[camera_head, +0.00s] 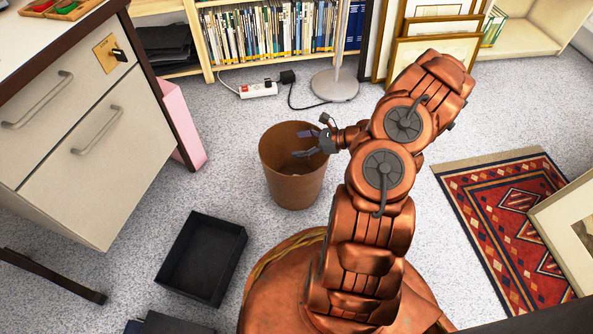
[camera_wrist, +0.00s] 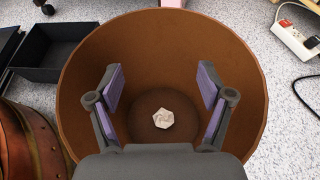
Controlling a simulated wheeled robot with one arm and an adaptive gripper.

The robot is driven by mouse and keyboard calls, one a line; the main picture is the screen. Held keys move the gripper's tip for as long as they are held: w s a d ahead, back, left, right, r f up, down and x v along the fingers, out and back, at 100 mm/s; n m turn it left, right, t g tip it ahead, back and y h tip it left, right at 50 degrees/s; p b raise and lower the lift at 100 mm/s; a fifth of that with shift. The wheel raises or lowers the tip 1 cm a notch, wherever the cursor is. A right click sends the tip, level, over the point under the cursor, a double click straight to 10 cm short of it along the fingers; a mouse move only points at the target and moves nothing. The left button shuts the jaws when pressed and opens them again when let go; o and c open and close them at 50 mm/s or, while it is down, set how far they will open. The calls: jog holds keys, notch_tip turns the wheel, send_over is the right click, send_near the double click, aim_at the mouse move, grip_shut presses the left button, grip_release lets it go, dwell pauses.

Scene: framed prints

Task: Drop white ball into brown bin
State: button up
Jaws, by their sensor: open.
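The brown bin (camera_head: 291,183) stands upright on the carpet in the head view. In the wrist view the brown bin (camera_wrist: 165,35) fills most of the picture, seen from above into its inside. A small whitish faceted ball (camera_wrist: 160,119) lies on the bin's floor, seen between my fingers. My gripper (camera_head: 306,144) is over the bin's mouth in the head view. In the wrist view my gripper (camera_wrist: 159,88) is open, its two purple-padded fingers wide apart with nothing between them. The ball does not show in the head view.
A black open tray (camera_head: 203,259) lies left of my base. A drawer cabinet (camera_head: 75,130) stands at the left, with a pink bin (camera_head: 182,125) beside it. A power strip (camera_head: 258,90) and a lamp base (camera_head: 335,85) lie behind the bin. A red rug (camera_head: 500,215) is at the right.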

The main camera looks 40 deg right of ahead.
jog(key=shift+s+d, duration=0.1)
jog(key=v, duration=1.1)
jog(key=shift+s+d+r, duration=0.15)
jog(key=shift+s+d, duration=0.05)
jog(key=shift+s, duration=0.15)
jog(key=s+a+r+n+g+p, duration=0.1)
jog(key=a+r+n+g+p, duration=0.2)
jog(key=a+r+n+p, duration=0.65)
jog(key=s+a+r+n+g+p, duration=0.1)
jog(key=a+r+g+p, duration=0.45)
jog(key=r, duration=0.95)
jog(key=s+a+r+n+g+p, duration=0.1)
jog(key=a+r+n+p, duration=0.4)
jog(key=a+r, duration=0.6)
jog(key=s+a+r+n+h+p, duration=0.1)
jog(key=s+r+n+h+p, duration=0.2)
jog(key=s+r+p, duration=0.3)
jog(key=s+r+n+g+h+p, duration=0.1)
jog(key=s+r+n+h+p, duration=0.2)
jog(key=r, duration=1.1)
jog(key=s+a+r+n+g+h+p, duration=0.1)
jog(key=s+r+n+h+p, duration=0.2)
jog(key=s+r+p, duration=0.7)
jog(key=r+n+p, duration=0.1)
jog(key=n+p, duration=0.1)
jog(key=p, duration=0.2)
jog(key=shift+a+n+p, duration=0.3)
jog(key=shift+n+p, duration=0.05)
